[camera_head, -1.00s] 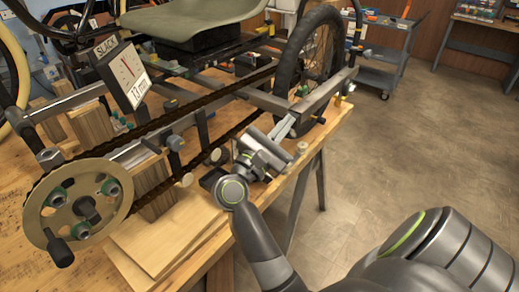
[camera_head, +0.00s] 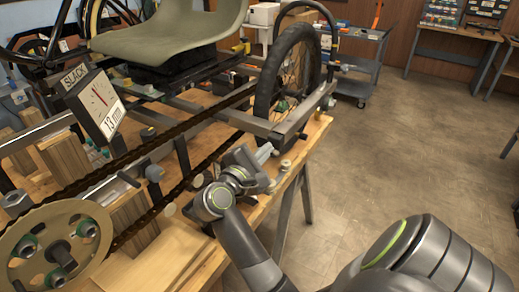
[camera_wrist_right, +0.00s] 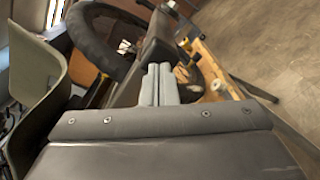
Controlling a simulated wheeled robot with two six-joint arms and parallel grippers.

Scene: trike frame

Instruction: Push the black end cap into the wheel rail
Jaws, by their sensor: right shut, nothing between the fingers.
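The wheel rail (camera_head: 295,121) is a grey tube of the trike frame, running beside the black-tyred wheel (camera_head: 285,75). My right gripper (camera_head: 265,152) is shut and empty, just on the near side of the rail. In the right wrist view its two pale fingers (camera_wrist_right: 160,84) lie together, with the grey rail (camera_wrist_right: 157,38) beyond them. I cannot tell whether the fingertips touch the rail. I cannot pick out the black end cap surely from the dark parts at the rail. My left gripper is not in view.
The wooden bench (camera_head: 180,250) carries the trike frame, with its edge close under my right arm. A chain and chainring (camera_head: 55,245) are at the left, below the slack gauge (camera_head: 98,97). A small cream knob (camera_head: 285,165) stands near the bench edge. Open floor lies right.

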